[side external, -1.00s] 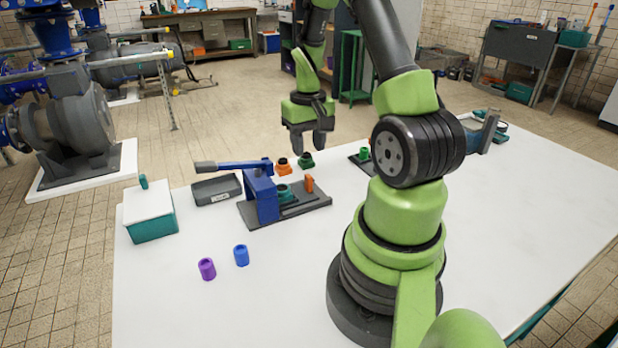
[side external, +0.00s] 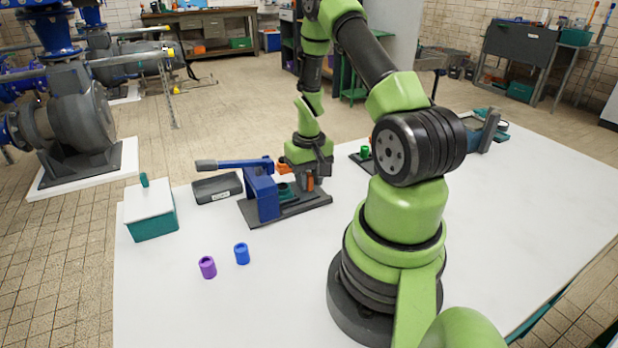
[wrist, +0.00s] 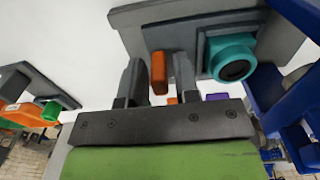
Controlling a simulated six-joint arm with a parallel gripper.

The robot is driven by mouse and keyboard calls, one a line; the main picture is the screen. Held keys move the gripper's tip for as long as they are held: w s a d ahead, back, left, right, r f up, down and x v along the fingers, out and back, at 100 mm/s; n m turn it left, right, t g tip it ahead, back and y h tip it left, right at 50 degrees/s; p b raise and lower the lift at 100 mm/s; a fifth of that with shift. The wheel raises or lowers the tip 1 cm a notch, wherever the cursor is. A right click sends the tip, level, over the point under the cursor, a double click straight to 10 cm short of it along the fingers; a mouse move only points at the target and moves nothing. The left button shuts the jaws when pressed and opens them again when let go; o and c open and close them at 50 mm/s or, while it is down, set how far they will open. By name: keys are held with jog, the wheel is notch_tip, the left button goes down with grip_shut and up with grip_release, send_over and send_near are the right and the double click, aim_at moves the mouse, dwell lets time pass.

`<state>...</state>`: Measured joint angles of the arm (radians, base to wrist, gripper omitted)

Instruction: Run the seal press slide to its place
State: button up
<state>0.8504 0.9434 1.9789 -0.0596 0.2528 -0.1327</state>
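The seal press (side external: 262,192) stands on the white table, with a blue frame, a lever pointing left and a dark grey base plate (side external: 310,208). Its slide carries a teal round seat (side external: 286,192), which shows in the wrist view (wrist: 232,58) beside the blue frame. An upright orange post (side external: 310,182) stands at the slide's right. My gripper (wrist: 159,78) is low over the press, with one finger on each side of the orange post (wrist: 159,72). The fingers are open, with narrow gaps showing between them and the post.
A purple cylinder (side external: 207,267) and a blue cylinder (side external: 241,254) stand in front. A grey tray (side external: 217,188) and a teal box with a white lid (side external: 150,212) are at left. An orange part (side external: 283,168) is close behind the press. A green-topped fixture (side external: 364,154) stands behind right.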

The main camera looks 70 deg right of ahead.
grip_shut()
jog(key=shift+s+d, duration=1.8)
jog(key=shift+d, duration=0.05)
jog(key=shift+o, duration=1.5)
grip_release()
notch_tip(320, 180, up, 10)
